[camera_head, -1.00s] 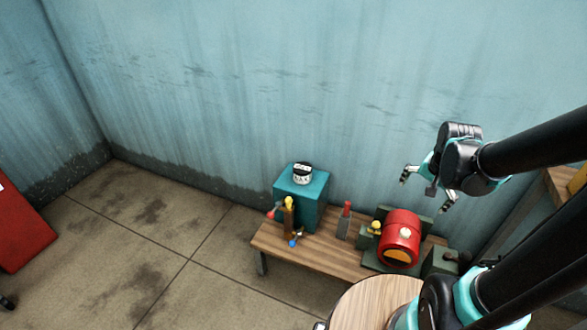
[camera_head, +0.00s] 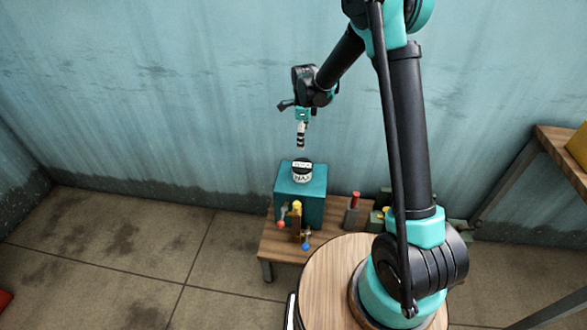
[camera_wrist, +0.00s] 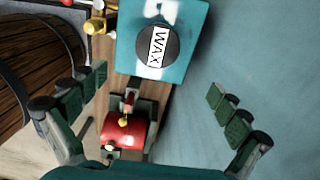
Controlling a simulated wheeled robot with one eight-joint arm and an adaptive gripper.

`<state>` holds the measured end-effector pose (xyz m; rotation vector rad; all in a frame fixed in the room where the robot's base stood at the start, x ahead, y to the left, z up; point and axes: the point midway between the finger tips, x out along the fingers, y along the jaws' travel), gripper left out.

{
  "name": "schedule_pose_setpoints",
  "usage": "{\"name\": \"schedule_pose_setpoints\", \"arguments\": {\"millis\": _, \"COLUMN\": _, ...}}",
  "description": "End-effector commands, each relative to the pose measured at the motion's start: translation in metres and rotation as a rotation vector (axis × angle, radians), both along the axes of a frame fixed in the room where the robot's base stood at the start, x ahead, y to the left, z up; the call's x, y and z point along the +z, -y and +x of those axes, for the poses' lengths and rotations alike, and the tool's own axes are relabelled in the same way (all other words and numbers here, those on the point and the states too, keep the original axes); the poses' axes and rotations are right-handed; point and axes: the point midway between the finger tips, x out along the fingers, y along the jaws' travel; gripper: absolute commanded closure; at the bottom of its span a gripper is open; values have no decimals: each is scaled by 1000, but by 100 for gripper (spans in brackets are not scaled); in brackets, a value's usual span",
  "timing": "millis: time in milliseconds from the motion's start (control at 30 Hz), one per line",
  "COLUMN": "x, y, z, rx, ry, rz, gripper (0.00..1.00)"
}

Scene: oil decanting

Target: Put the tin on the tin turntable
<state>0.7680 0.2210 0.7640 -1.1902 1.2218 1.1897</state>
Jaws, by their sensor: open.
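A small round tin with a white side, black lid and "WAX" label (camera_head: 302,172) stands upright on a teal box (camera_head: 314,206). In the wrist view the tin (camera_wrist: 157,45) shows from above on the teal box (camera_wrist: 190,62). My gripper (camera_head: 301,140) is open and empty, pointing down, above the tin in the head view. In the wrist view its fingers (camera_wrist: 158,88) are spread wide; the tin lies beyond them, in the upper middle, untouched. I cannot make out a tin turntable for certain.
The teal box stands on a low wooden bench (camera_head: 283,243) against the blue wall. Brass and coloured fittings (camera_head: 297,215) are at its front. A red drum (camera_wrist: 124,131) is beside it, mostly hidden by my arm in the head view. A shelf (camera_head: 560,145) is at right.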

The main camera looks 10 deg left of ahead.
Motion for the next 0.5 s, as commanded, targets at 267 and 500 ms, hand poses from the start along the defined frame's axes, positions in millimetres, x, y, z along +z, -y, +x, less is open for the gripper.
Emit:
{"name": "schedule_pose_setpoints", "arguments": {"millis": 267, "x": -46, "y": 0, "z": 0, "rx": -4, "ry": -1, "rz": 0, "gripper": 0}}
{"name": "schedule_pose_setpoints", "arguments": {"millis": 500, "x": -92, "y": 0, "z": 0, "rx": -3, "ry": 0, "rz": 0, "gripper": 0}}
